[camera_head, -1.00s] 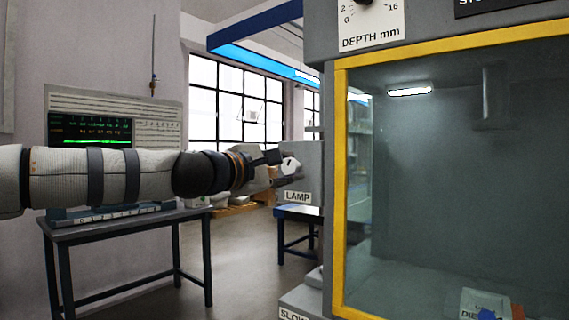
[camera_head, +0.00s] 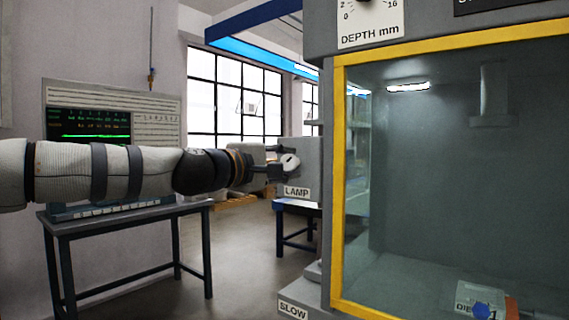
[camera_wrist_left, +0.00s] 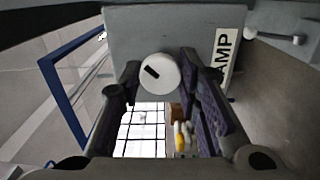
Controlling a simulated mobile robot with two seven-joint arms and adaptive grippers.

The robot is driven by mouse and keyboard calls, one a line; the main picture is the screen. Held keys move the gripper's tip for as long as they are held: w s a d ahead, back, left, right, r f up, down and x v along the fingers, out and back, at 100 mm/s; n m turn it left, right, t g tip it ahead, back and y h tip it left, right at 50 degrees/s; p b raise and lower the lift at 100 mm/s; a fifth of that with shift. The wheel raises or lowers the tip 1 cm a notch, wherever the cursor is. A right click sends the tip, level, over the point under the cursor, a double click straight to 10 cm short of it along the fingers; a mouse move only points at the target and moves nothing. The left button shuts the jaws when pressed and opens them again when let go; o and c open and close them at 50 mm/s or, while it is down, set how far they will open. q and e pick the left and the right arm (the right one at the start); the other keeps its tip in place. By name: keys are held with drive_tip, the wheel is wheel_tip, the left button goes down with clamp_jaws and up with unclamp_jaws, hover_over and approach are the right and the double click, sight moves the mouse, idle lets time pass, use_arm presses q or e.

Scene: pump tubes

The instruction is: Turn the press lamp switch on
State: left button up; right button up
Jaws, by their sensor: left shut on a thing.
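The lamp switch is a white round knob (camera_head: 290,162) on the grey box (camera_head: 308,155) at the press's left side, above the LAMP label (camera_head: 297,192). In the left wrist view the knob (camera_wrist_left: 159,73) shows a short dark slanted mark on its face. My left gripper (camera_head: 278,160) comes in from the left, with one finger above and one below the knob. In the left wrist view its fingertips (camera_wrist_left: 158,77) sit on either side of the knob, shut on it. My right gripper is not in view.
The press's yellow-framed window (camera_head: 338,190) fills the right side, with a bright lamp strip (camera_head: 408,87) inside. A SLOW label (camera_head: 293,310) is on the ledge below. A table (camera_head: 120,222) with a display panel stands behind my left arm.

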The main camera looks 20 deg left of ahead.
use_arm(q)
drive_tip(key=o, duration=1.1)
drive_tip(key=shift+o, duration=0.2)
drive_tip(key=v, duration=1.2)
